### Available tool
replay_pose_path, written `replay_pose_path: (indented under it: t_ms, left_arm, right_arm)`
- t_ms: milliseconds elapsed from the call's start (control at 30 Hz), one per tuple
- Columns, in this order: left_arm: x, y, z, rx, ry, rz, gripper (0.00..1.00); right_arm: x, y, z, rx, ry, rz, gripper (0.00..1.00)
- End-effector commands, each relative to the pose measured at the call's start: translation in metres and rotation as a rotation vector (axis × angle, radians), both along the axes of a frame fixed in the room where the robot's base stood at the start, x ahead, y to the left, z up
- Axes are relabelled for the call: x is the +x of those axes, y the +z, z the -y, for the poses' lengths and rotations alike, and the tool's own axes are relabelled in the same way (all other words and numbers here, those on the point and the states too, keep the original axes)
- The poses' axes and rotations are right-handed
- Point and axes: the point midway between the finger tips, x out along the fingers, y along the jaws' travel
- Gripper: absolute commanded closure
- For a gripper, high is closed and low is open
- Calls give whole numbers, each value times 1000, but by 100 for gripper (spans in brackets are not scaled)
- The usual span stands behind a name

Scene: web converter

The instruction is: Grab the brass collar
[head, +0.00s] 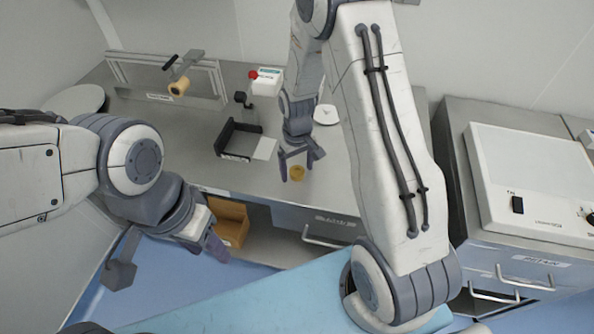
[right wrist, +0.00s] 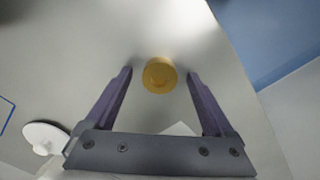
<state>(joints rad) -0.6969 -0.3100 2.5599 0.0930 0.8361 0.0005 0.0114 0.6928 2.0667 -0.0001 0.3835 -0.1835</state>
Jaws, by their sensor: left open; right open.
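The brass collar (head: 297,173) is a small yellow ring on the steel counter, close to its front edge. In the right wrist view the collar (right wrist: 160,75) lies between and just beyond the fingertips, with a gap on each side. My right gripper (head: 298,166) is open and empty, above and around the near side of the collar; its fingers also show in the right wrist view (right wrist: 160,82). My left gripper (head: 170,258) hangs in front of the counter at the left, open and empty, away from the collar.
A black tray (head: 222,138) with a white card stands left of the collar. A yellow roll (head: 179,86) sits on a bracket at the back left, near a white box (head: 266,81) with a red button. A cardboard box (head: 231,222) is under the counter. A white machine (head: 535,180) stands right.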

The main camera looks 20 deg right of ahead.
Motion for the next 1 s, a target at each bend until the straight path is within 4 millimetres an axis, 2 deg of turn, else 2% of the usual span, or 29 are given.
replay_pose_path:
  t_ms: [167, 200, 267, 400, 433, 767, 1000]
  left_arm:
    - [0, 0, 0, 0, 0, 0, 50]
    - [0, 0, 0, 0, 0, 0, 50]
    - [0, 0, 0, 0, 0, 0, 50]
    - [0, 0, 0, 0, 0, 0, 50]
    - [0, 0, 0, 0, 0, 0, 50]
    - [0, -1, 0, 0, 0, 0, 50]
    - [0, -8, 0, 0, 0, 0, 50]
  right_arm:
    - [0, 0, 0, 0, 0, 2, 12]
    - [1, 0, 0, 0, 0, 2, 20]
    - [1, 0, 0, 0, 0, 2, 43]
    - [0, 0, 0, 0, 0, 1, 96]
    - [0, 0, 0, 0, 0, 1, 100]
    - [1, 2, 0, 0, 0, 3, 100]
    - [2, 22, 0, 0, 0, 7, 100]
